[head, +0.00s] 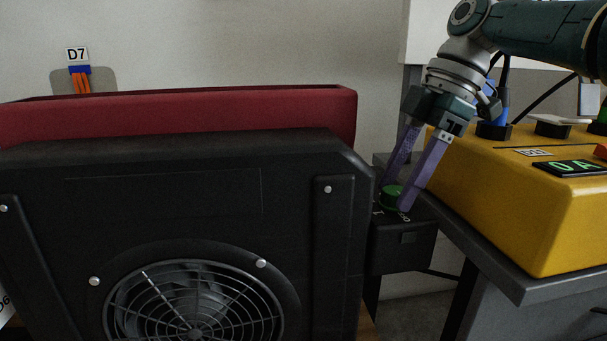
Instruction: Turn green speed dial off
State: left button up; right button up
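The green speed dial (391,196) sits on top of a small black box (404,243) to the right of the large fan unit. Pale markings show on the box beside the dial. My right gripper (395,197) reaches down to the dial from the upper right. Its two purple fingers are apart, one on each side of the dial. The right finger hides part of the dial's edge, and I cannot tell whether the fingers touch it. My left gripper is not in view.
A large black fan unit (195,175) with a round grille and a red body (190,115) fills the left and middle. A yellow box (500,190) with a green-lit display (569,167) stands on a grey table (520,283) at right.

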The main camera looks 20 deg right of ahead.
jog(key=shift+o, duration=1.2)
jog(key=shift+r, duration=0.1)
jog(key=p+v, duration=0.2)
jog(key=v, duration=0.7)
jog(key=shift+d+r, duration=0.15)
jog(key=shift+r, duration=0.2)
